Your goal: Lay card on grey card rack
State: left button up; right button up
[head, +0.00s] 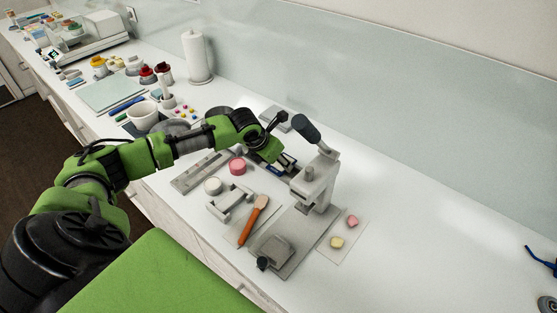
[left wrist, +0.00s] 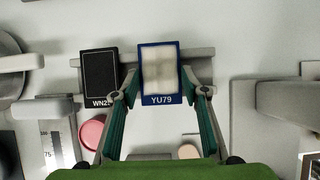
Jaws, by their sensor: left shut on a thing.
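A blue-edged card (left wrist: 160,101) with a pale face and the label YU79 is held between the fingers of my left gripper (left wrist: 161,88) in the left wrist view. The grey card rack (left wrist: 200,70) lies behind the card, and a black card (left wrist: 100,75), its label partly covered by a finger, stands at the rack's left part. I cannot tell whether the held card touches the rack. In the head view my left gripper (head: 283,164) is low over the counter, left of the grey press, and its arm hides most of the rack.
A grey press (head: 315,180) with a dark handle stands close to the right of my left gripper. A pink round pot (head: 237,166), a white round pot (head: 213,186) and an orange-handled spatula (head: 254,217) lie nearby.

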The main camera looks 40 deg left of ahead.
pick_arm(q)
jog(key=o, duration=1)
jog(key=shift+f, duration=0.15)
pick_arm(e)
jog(key=shift+a, duration=0.3)
pick_arm(q)
jog(key=shift+s+a+r, duration=0.1)
jog(key=shift+r, duration=0.3)
jog(key=b+v, duration=0.2)
jog(key=v, duration=0.9)
jog(key=shift+s+r, duration=0.1)
jog(key=shift+r, duration=0.15)
pick_arm(e)
jog(key=shift+d+f, duration=0.2)
jog(key=shift+f, duration=0.3)
jog(key=shift+d+f, duration=0.15)
jog(key=shift+f, duration=0.35)
